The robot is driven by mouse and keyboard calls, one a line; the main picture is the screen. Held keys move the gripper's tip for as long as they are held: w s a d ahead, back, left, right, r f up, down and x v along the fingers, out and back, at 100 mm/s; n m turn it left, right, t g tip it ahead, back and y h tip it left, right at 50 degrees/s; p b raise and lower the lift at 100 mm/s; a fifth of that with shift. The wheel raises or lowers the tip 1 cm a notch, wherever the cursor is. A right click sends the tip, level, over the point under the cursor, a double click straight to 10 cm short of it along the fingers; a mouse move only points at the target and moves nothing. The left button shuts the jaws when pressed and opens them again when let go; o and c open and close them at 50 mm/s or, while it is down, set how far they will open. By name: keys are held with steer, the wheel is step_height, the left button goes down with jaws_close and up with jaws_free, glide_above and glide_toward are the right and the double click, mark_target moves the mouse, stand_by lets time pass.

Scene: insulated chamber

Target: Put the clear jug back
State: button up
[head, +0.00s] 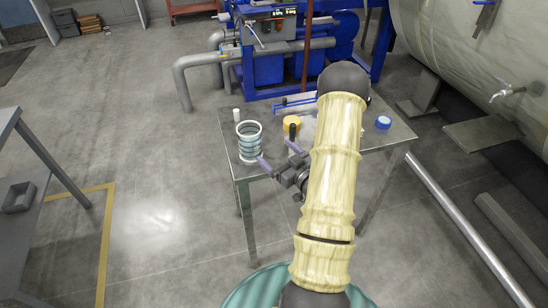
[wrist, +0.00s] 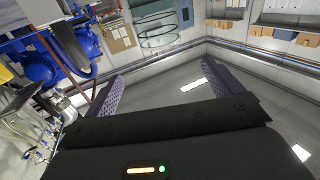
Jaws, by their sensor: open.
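The clear jug (head: 249,142), a see-through cylinder with pale rings, stands upright on the left end of the small metal table. My gripper (head: 277,155) is open and empty, just to the right of the jug and close to it. One purple finger ends near the jug's lower right side; I cannot tell whether it touches. In the wrist view, my gripper (wrist: 155,66) shows its two fingers spread wide with nothing between them. Clear, ringed outlines (wrist: 160,38) beyond the fingertips look like the jug.
The metal table (head: 243,172) also holds a small white cylinder (head: 236,115), a yellow round item (head: 291,124) and a blue cap (head: 383,122). My arm hides the table's middle. Blue machinery (head: 270,85) stands behind. A grey bench (head: 45,160) is at left, with open floor between.

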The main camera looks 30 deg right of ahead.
steer(key=w+a+r+n+g+h, duration=0.1)
steer(key=w+a+g+h, duration=0.15)
steer(key=a+g, duration=0.45)
steer(key=s+a+r+m+g, duration=0.1)
steer(key=s+a+r+g, duration=0.2)
steer(key=s+a, duration=0.3)
steer(key=s+a+r+m+g, duration=0.1)
steer(key=s+a+r+g, duration=0.2)
steer(key=s+a+g, duration=0.2)
steer(key=s+a, duration=0.2)
steer(key=s, duration=0.1)
steer(key=shift+s+a+y, duration=0.25)
steer(key=shift+s+y, duration=0.1)
steer(key=shift+r+p, duration=0.75)
